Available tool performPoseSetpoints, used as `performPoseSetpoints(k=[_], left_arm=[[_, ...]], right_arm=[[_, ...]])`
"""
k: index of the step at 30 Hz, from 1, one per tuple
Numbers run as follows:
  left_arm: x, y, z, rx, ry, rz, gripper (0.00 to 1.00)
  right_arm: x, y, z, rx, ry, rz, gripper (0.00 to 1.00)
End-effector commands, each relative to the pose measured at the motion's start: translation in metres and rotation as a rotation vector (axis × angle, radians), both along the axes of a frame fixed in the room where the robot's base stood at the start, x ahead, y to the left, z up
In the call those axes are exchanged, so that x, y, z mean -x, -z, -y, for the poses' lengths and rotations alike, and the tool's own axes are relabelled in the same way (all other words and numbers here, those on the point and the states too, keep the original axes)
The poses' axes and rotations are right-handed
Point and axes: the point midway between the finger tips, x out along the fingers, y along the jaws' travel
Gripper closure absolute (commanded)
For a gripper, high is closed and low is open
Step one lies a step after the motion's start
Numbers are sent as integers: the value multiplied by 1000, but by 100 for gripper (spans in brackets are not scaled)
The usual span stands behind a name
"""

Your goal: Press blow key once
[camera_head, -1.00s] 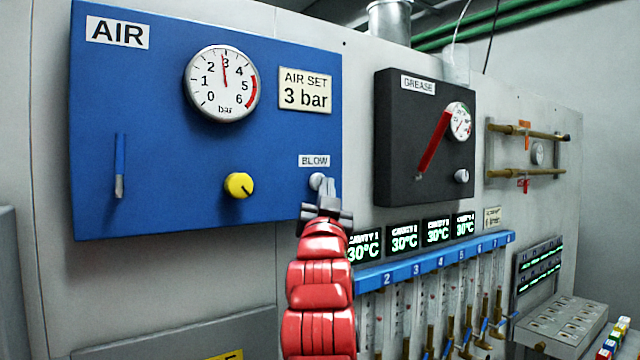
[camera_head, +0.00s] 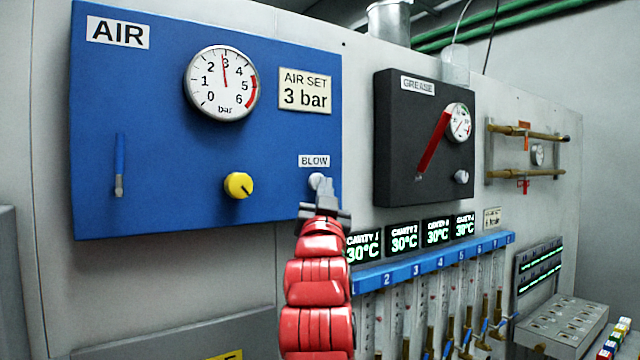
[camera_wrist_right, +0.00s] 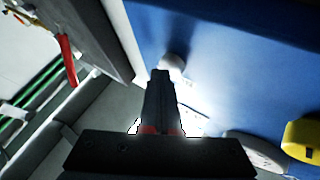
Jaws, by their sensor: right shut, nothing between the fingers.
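The blow key is a small pale round button (camera_head: 317,180) under the BLOW label (camera_head: 314,161), at the lower right of the blue AIR panel (camera_head: 180,150). My right gripper (camera_head: 326,188) is shut and empty, its fingertips at the key and partly covering it in the head view. In the right wrist view the closed fingertips (camera_wrist_right: 160,76) point at the pale key (camera_wrist_right: 172,62), overlapping its edge; I cannot tell whether they touch it. My left gripper is not in view.
A yellow knob (camera_head: 239,186) and a pressure gauge (camera_head: 222,83) reading about 3 bar are on the blue panel. The black GREASE box (camera_head: 400,140) stands out from the wall right of my gripper. Below it are temperature displays (camera_head: 404,237) and a blue manifold (camera_head: 430,262).

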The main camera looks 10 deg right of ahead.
Motion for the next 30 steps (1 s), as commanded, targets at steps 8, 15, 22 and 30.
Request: performPoseSetpoints(k=[8,15,22,30], left_arm=[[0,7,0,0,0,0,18],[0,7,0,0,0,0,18],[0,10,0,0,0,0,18],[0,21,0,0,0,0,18]], right_arm=[[13,1,4,1,0,4,100],[14,1,5,2,0,1,100],[19,2,7,-1,0,0,100],[44,2,16,0,0,3,100]])
